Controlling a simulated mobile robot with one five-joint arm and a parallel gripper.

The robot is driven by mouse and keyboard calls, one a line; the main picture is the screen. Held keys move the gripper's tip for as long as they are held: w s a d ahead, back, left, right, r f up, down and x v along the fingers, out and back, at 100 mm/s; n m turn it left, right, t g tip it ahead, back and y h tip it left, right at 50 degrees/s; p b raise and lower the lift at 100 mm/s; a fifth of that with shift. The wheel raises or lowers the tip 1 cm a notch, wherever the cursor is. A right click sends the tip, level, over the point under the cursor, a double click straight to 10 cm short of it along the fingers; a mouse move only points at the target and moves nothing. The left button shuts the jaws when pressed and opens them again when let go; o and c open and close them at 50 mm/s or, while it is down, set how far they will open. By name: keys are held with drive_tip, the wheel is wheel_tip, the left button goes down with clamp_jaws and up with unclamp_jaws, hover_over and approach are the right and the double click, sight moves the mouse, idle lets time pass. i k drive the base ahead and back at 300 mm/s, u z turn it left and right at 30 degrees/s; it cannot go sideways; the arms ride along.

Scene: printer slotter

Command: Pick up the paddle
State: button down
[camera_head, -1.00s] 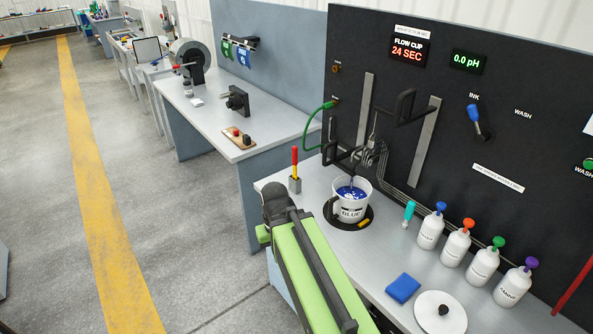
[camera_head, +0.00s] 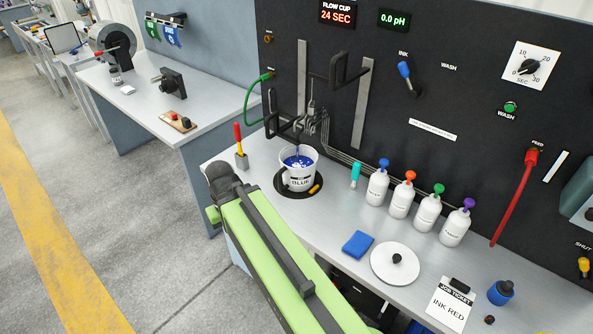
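A tool with a red and yellow handle (camera_head: 238,138), which looks like the paddle, stands upright in a small grey holder (camera_head: 242,161) at the bench's left end. Its lower part is hidden in the holder. My green arm reaches in from the bottom, and its dark end (camera_head: 222,183) shows just left of and below the holder in the picture, apart from the handle. No gripper fingers can be made out there, so I cannot tell whether my gripper is open or shut.
A white bucket marked BLUE (camera_head: 299,182), with blue liquid, stands right of the holder. The black panel (camera_head: 450,70) rises behind. Floor is free at left.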

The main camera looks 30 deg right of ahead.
sight(236, 125)
drive_tip(key=k, duration=0.45)
drive_tip(key=u, duration=0.75)
drive_tip(key=i, duration=1.9)
drive_tip(key=u, duration=0.35)
